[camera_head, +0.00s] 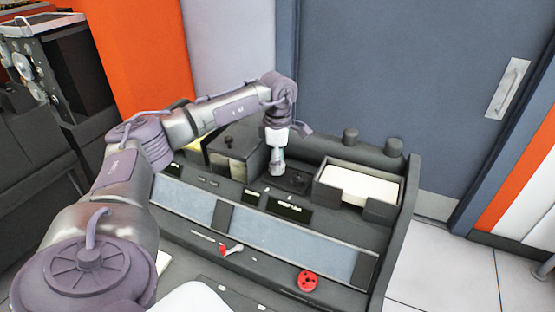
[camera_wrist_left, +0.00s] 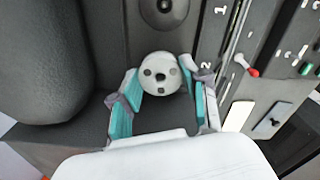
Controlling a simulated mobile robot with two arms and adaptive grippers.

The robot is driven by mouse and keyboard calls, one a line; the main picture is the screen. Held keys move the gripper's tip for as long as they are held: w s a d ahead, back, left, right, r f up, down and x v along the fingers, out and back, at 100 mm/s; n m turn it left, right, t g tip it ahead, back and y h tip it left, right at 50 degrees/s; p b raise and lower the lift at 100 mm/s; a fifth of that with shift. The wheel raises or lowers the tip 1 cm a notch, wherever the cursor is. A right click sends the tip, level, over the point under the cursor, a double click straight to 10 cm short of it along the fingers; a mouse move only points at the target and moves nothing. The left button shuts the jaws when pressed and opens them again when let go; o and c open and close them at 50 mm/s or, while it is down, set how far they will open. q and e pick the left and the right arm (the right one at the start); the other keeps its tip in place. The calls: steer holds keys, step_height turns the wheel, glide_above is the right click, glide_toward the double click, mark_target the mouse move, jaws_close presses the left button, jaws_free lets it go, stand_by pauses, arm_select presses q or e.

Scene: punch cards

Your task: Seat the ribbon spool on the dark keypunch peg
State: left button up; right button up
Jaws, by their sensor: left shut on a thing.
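My left gripper (camera_head: 277,168) points down over the back deck of the dark keypunch desk. It is shut on a pale grey round spool (camera_wrist_left: 160,73) with several dark holes in its face, seen between the teal-padded fingers in the left wrist view. A dark round seat with a small peg (camera_wrist_left: 165,8) lies just beyond the spool at the top edge of that view, apart from it. In the head view the dark peg area (camera_head: 295,180) is just right of the gripper. My right gripper is not in view.
A tray of pale cards (camera_head: 358,183) stands to the right of the gripper. A dark box (camera_head: 232,150) stands to its left. A red disc with holes (camera_head: 308,281) lies on the front deck, and a red-tipped lever (camera_head: 232,250) is nearby.

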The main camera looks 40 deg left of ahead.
arm_select(q)
steer(key=shift+f, duration=0.25)
stand_by(0.4)
steer(key=shift+f, duration=0.2)
steer(key=shift+f, duration=0.35)
stand_by(0.5)
steer(key=shift+f, duration=0.1)
stand_by(0.4)
steer(key=o, duration=1.5)
